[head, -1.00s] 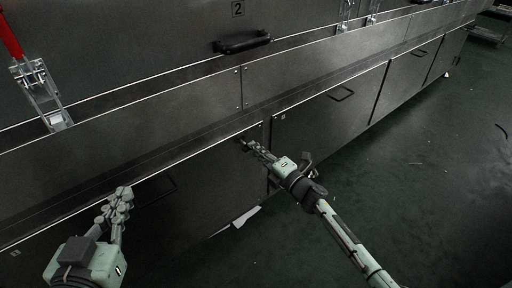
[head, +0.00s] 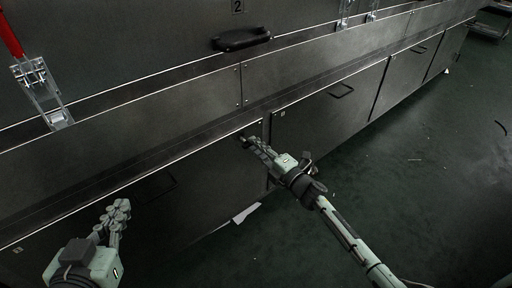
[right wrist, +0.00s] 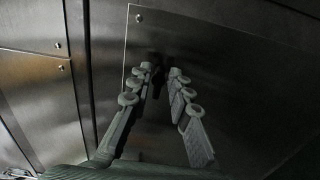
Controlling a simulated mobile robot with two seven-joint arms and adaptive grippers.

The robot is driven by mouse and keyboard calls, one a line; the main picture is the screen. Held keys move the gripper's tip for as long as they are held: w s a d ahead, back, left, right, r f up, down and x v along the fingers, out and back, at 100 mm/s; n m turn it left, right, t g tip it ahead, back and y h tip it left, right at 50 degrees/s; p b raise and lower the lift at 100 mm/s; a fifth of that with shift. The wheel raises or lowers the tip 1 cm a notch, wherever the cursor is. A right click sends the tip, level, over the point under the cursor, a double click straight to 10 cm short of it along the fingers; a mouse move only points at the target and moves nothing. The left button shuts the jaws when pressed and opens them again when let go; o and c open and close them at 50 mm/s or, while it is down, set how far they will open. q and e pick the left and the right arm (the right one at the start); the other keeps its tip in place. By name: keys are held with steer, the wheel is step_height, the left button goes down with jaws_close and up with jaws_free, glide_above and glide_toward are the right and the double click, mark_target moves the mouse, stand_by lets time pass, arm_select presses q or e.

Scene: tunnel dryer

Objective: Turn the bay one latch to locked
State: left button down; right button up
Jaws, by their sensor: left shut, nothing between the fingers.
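The bay one latch (head: 241,138) is a small dark knob at the upper right corner of the dark lower panel marked 1 (head: 205,178). My right gripper (head: 246,142) is at this latch. In the right wrist view its two fingers (right wrist: 160,74) stand apart, one on each side of a dark, shadowed piece. I cannot tell whether they press on it, nor which way the latch points. My left gripper (head: 122,206) is shut and empty, at lower left in front of the same panel, away from the latch.
A dark pull handle (head: 155,188) sits on the panel behind my left gripper. A larger black handle (head: 242,39) and a red-handled toggle clamp (head: 40,88) are higher up. More lower panels (head: 330,108) run to the right.

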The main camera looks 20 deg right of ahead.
steer(key=shift+o, duration=0.3)
steer(key=v, duration=1.2)
steer(key=shift+a, duration=0.15)
